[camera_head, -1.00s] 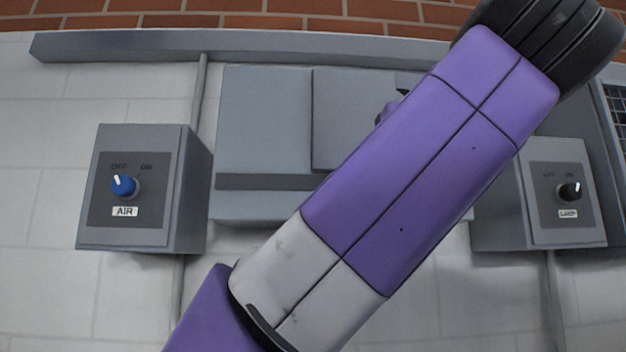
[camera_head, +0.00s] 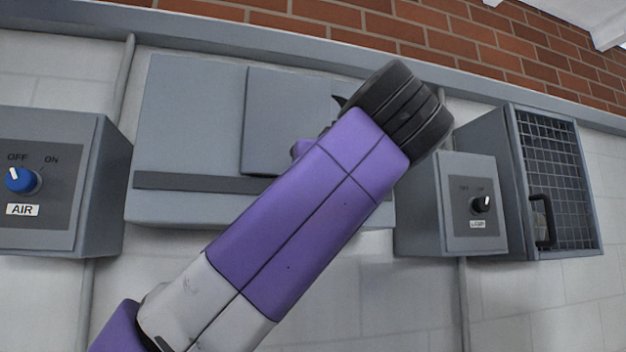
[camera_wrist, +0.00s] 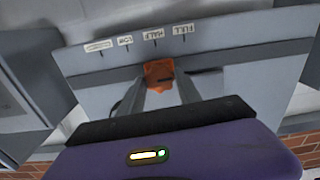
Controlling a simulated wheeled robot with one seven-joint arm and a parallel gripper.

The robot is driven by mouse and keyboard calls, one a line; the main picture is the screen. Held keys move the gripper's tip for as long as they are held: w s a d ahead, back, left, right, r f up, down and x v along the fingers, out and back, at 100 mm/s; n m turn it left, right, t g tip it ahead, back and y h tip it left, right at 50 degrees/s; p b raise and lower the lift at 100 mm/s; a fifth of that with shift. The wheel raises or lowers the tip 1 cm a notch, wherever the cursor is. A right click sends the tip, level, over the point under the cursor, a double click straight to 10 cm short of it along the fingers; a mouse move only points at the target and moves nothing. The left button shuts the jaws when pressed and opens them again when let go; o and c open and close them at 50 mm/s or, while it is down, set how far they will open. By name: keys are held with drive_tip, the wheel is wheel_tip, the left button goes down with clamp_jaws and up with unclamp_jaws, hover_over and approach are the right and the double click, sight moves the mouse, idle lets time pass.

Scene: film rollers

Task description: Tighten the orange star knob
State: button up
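The orange star knob (camera_wrist: 158,72) shows in the wrist view, on the grey panel below a row of small labels. My gripper (camera_wrist: 160,86) points at it, with one finger on each side of the knob. The fingertips are apart and very close to the knob's edges. I cannot tell whether they touch it. In the head view my purple and white arm hides the knob and most of the gripper, in front of the large grey cabinet (camera_head: 195,110).
The AIR switch box (camera_head: 80,150) with a blue knob is at the left. A box with a black knob (camera_head: 481,204) and a mesh-door cabinet (camera_head: 558,180) stand at the right. All are on the white wall below a brick band (camera_head: 450,40).

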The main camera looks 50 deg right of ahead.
clamp_jaws()
drive_tip(key=m, duration=1.7)
drive_tip(key=shift+m, duration=0.4)
drive_tip(key=shift+f, duration=0.1)
drive_tip(key=o, duration=1)
unclamp_jaws()
drive_tip(key=shift+s, duration=0.1)
